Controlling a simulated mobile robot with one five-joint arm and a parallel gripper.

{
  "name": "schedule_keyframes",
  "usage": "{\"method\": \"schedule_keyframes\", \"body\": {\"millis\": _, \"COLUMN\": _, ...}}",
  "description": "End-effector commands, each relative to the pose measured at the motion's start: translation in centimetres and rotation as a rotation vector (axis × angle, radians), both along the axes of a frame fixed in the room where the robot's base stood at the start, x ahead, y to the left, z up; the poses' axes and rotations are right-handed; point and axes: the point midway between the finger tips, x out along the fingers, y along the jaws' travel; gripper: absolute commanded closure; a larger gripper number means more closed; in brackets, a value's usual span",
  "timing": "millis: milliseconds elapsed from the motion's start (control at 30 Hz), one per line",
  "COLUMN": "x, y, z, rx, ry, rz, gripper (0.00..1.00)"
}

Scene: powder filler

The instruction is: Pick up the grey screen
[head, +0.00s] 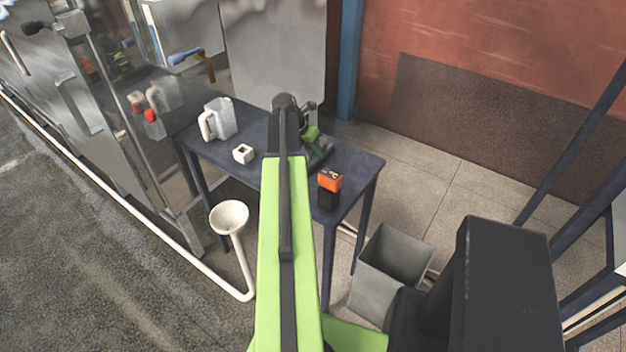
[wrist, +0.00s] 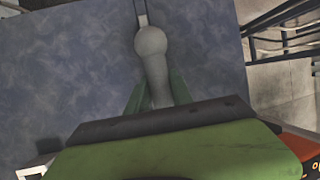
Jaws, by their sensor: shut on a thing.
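A grey piece, which I take to be the grey screen (wrist: 151,42), has a rounded knob, a thick stem and a thin pronged end at the top of the wrist view. My gripper's green fingers (wrist: 157,92) are shut on its stem, one on each side. The lower end of the stem is hidden behind my gripper body. In the head view my gripper (head: 311,134) is over the dark blue table (head: 262,123), partly hidden by my arm. Whether the grey piece touches the table or hangs just above it, I cannot tell.
An orange and black battery-like box (head: 329,188) stands near the right edge. A white funnel (head: 230,216) and a grey bin (head: 393,264) are beside the table.

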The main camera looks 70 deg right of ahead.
Motion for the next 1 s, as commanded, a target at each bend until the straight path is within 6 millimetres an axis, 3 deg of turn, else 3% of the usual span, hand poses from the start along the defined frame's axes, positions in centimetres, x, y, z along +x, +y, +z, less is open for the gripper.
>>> {"method": "schedule_keyframes", "body": {"millis": 567, "x": 0.0, "y": 0.0, "z": 0.3, "rx": 0.000, "ry": 0.000, "rz": 0.001, "gripper": 1.00}}
{"method": "schedule_keyframes", "body": {"millis": 767, "x": 0.0, "y": 0.0, "z": 1.8, "rx": 0.000, "ry": 0.000, "rz": 0.001, "gripper": 1.00}}
{"method": "schedule_keyframes", "body": {"millis": 1000, "x": 0.0, "y": 0.0, "z": 5.3, "rx": 0.000, "ry": 0.000, "rz": 0.001, "gripper": 1.00}}
